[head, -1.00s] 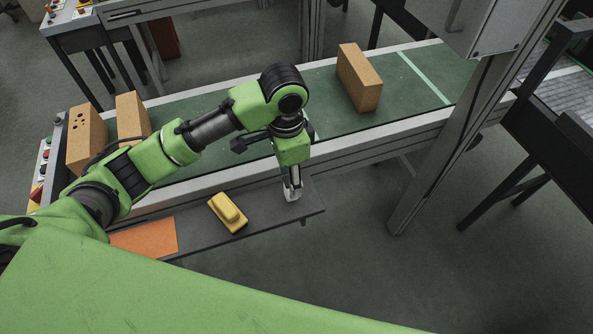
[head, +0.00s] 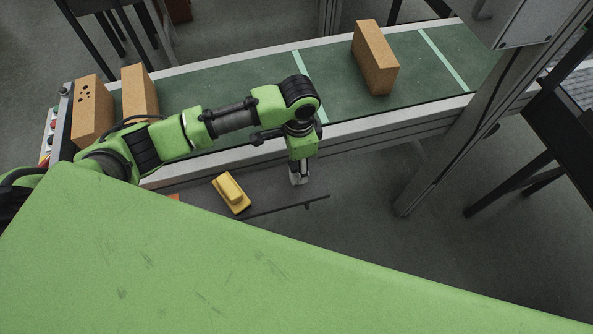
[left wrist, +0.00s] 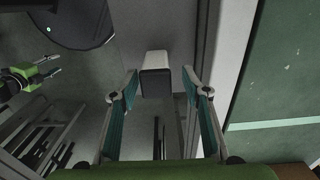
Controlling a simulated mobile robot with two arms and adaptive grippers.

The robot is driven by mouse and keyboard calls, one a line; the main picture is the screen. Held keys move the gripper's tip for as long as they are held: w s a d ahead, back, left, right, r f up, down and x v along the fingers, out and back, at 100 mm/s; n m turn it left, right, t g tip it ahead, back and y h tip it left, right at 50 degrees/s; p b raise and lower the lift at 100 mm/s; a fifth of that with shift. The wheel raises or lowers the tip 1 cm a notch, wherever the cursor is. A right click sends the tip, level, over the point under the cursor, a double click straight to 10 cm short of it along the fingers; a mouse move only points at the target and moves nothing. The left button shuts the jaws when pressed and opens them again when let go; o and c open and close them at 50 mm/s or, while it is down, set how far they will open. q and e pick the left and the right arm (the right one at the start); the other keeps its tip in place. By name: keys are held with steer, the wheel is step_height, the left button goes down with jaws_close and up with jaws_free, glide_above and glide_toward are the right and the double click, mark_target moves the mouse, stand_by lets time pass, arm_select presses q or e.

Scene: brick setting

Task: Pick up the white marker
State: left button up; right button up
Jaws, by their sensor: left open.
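The white marker (left wrist: 155,60) shows in the left wrist view as a blocky white thing with a dark end facing the camera. It lies between the two fingers of my left gripper (left wrist: 159,76), with a gap visible on each side. In the head view my left gripper (head: 298,179) points down over the right end of the narrow dark shelf (head: 270,201); the marker cannot be clearly told apart from the fingers there. My right gripper (left wrist: 48,68) shows small at the left of the left wrist view, its fingers apart and empty. It is outside the head view.
A yellow block-like item (head: 231,193) lies on the shelf left of my left gripper. A sliver of orange sheet (head: 174,198) shows beside it. The green conveyor (head: 225,88) behind carries a tan brick (head: 374,58) and two more bricks at its left end. A grey post (head: 450,120) stands right.

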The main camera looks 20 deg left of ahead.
mark_target(296, 173)
arm_select(q)
steer(key=f, duration=0.3)
steer(key=shift+s+a+f+p, duration=0.15)
steer(key=shift+s+a+p, duration=0.05)
steer(key=shift+s+p, duration=0.2)
steer(key=shift+f, duration=0.25)
steer(key=c, duration=1.2)
arm_select(e)
steer(key=shift+s+a+r, duration=0.15)
steer(key=shift+s+r, duration=0.35)
steer(key=shift+r, duration=0.1)
arm_select(q)
steer(key=shift+w, duration=0.1)
steer(key=shift+r, duration=0.15)
arm_select(e)
steer(key=shift+w, duration=0.1)
